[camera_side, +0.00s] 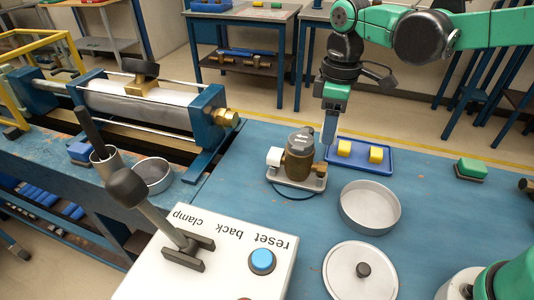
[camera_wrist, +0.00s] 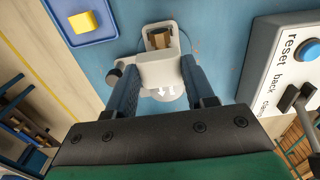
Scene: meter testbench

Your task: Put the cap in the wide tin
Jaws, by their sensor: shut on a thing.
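My gripper (camera_side: 328,146) points down just right of the brown-and-brass meter (camera_side: 299,158), its tips beside the meter's upper part. In the wrist view my two blue fingers (camera_wrist: 157,75) stand apart with a white piece (camera_wrist: 160,70) between them; I take this as the cap. My gripper is shut on it. In the side view the near finger hides the held piece. A white block (camera_side: 274,157) shows at the meter's left end. The wide tin (camera_side: 370,205), round, grey and open, stands on the blue bench right of the meter and looks empty.
A blue tray (camera_side: 378,165) with two yellow blocks lies behind the tin. A round lid with a knob (camera_side: 360,272) lies in front of it. The control box (camera_side: 215,250) with lever and blue button stands front left. A green-topped block (camera_side: 471,169) is at right.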

